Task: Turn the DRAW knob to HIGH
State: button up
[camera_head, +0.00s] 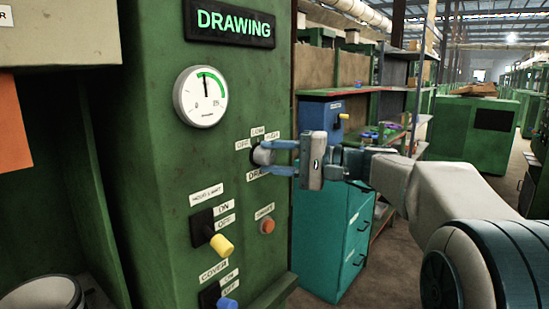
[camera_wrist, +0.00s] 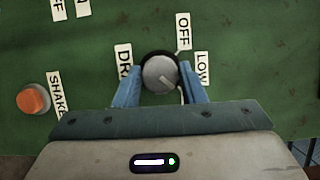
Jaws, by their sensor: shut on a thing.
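The DRAW knob (camera_wrist: 160,74) is a round grey knob with a dark collar on the green machine panel. It also shows in the head view (camera_head: 262,155). My gripper (camera_wrist: 160,90) is shut on it, with one blue finger on each side. In the head view, my gripper (camera_head: 268,159) reaches in from the right. OFF (camera_wrist: 183,31) and LOW (camera_wrist: 202,68) labels show in the wrist view. The HIGH label (camera_head: 271,135) is small in the head view, right of LOW. A short mark shows on the knob face, but its setting is hard to read.
Above the knob are a dial gauge (camera_head: 201,96), needle near upright, and a lit DRAWING sign (camera_head: 230,20). A teal cabinet (camera_head: 335,250) stands behind my gripper.

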dwell(0.3)
jog(key=o, duration=1)
jog(key=v, duration=1.3)
jog(key=shift+d, duration=0.4)
jog(key=s+a+f+m+g+h+p, duration=0.1)
jog(key=s+a+f+g+h+p, duration=0.35)
jog(key=s+f+h, duration=0.6)
jog(key=s+d+f+n+h+p, duration=0.1)
jog(key=s+d+f+h+p, duration=0.1)
jog(key=s+f, duration=0.1)
jog(key=s+d+f+n+t+h+p, duration=0.1)
jog(key=s+d+f+h+p, duration=0.1)
jog(key=s+f, duration=0.1)
jog(key=s+d+f+n+t+h+p, duration=0.1)
jog(key=s+d+f+n+h+p, duration=0.1)
jog(key=s, duration=0.3)
jog(key=shift+s+d+f+h, duration=0.1)
jog(key=shift+d+f+h, duration=0.05)
jog(key=shift+f+h, duration=0.15)
jog(key=shift+s+d+f+h, duration=0.1)
jog(key=shift+f+h, duration=0.05)
jog(key=shift+f, duration=0.25)
